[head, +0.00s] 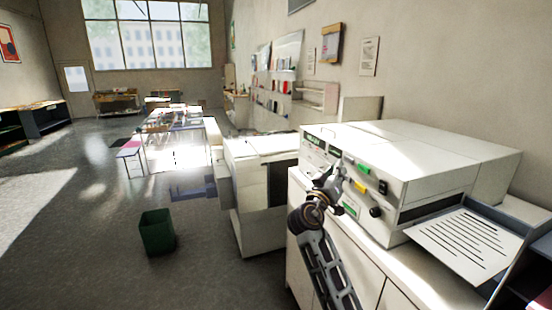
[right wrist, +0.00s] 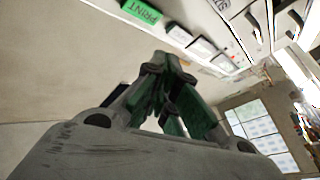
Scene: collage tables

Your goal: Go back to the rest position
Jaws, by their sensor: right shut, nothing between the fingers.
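My right gripper (head: 338,178) is in front of the control panel of a large white printing machine (head: 430,150). In the right wrist view its green-padded fingers (right wrist: 172,95) are closed together with nothing between them. A green button marked PRINT (right wrist: 142,12) is close beyond the fingertips in that view; I cannot tell whether they touch the panel. My left gripper is not in view.
A printed sheet (head: 464,243) lies on the machine's output tray at the right. A second white machine (head: 262,200) stands to the left of it. A dark green bin (head: 157,232) stands on the floor. Open floor lies at the left, with a work table (head: 172,125) further back.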

